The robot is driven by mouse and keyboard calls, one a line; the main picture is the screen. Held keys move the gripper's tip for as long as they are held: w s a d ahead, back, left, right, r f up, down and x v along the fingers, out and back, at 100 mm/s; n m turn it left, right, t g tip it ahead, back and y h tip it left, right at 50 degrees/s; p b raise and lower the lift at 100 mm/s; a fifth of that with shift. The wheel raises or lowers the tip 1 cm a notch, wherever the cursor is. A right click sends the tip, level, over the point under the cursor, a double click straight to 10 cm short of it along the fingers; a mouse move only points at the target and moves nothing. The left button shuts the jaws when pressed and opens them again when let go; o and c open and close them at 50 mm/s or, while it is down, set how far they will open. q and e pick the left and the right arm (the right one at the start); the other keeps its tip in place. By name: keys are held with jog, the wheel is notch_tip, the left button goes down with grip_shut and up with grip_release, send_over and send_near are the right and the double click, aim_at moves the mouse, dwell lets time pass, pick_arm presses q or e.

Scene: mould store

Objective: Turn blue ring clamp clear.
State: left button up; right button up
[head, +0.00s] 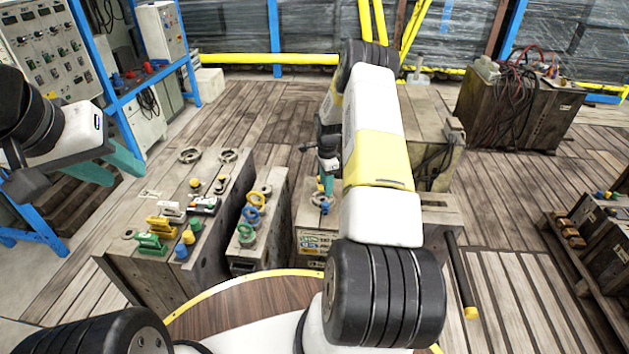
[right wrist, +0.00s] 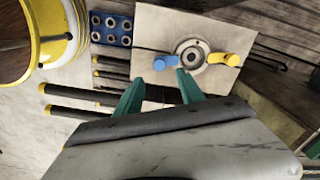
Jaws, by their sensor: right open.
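In the right wrist view a round metal ring fitting (right wrist: 194,54) sits on a pale square plate (right wrist: 150,25). A blue handle (right wrist: 166,62) sticks out on its left side and an orange-yellow handle (right wrist: 224,59) on its right. I take the blue-handled part as the blue ring clamp. My right gripper (right wrist: 161,82) is open, its teal fingertips just short of the blue handle, with nothing between them. In the head view my right gripper (head: 325,183) points down over the fitting and partly hides it. My left gripper (head: 127,177) is open and empty at the left.
Left of the fitting, a narrow box (head: 282,190) bears yellow, blue and green rings. A wider box (head: 222,200) carries several coloured handles and knobs. In the right wrist view, black rods (right wrist: 75,95) and a blue block with holes (right wrist: 112,28) lie beside the plate.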

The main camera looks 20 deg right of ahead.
aim_at(326, 203)
jog(key=shift+d+f, duration=0.15)
jog(key=shift+f, duration=0.8)
notch_tip(326, 203, down, 7)
jog(key=shift+r, duration=0.1)
jog(key=shift+c, duration=0.5)
grip_shut()
